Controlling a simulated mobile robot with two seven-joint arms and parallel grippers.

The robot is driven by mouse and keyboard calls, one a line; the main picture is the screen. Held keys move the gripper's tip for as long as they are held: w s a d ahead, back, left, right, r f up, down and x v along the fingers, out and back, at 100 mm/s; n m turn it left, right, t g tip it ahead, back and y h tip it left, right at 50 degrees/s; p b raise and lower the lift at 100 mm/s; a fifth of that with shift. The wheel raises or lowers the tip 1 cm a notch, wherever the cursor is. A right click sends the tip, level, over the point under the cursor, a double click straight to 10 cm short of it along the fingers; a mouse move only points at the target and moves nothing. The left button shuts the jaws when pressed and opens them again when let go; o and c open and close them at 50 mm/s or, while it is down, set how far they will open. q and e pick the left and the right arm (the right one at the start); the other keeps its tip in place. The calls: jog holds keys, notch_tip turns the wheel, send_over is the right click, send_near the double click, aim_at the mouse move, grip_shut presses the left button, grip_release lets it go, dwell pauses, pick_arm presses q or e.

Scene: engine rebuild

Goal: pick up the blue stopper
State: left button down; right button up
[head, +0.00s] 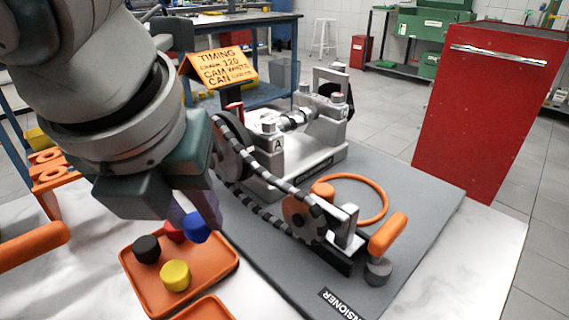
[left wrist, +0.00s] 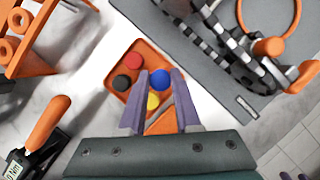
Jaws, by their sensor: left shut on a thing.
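The blue stopper (head: 196,228) is between the purple fingertips of my left gripper (head: 194,213), which is shut on it. In the left wrist view the blue stopper (left wrist: 161,80) sits between the fingertips (left wrist: 159,78). It is over the upper right part of the orange tray (head: 217,270); I cannot tell whether it is clear of the tray floor. A black stopper (head: 146,249), a yellow stopper (head: 175,275) and a partly hidden red stopper (head: 171,232) are in the tray. The red stopper (left wrist: 133,60) shows fully in the left wrist view. My right gripper is not in view.
A grey mat (head: 400,200) to the right bears a chain, sprockets (head: 303,216) and a metal fixture (head: 300,160). An orange-handled tool (left wrist: 45,122) lies left of the tray. An orange rack (head: 48,170) stands at the far left. A red cabinet (head: 485,120) stands behind.

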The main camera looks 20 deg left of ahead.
aim_at(193, 222)
pick_arm(q)
notch_tip(193, 222, up, 17)
jog(key=p, duration=0.5)
jog(key=shift+f, duration=0.2)
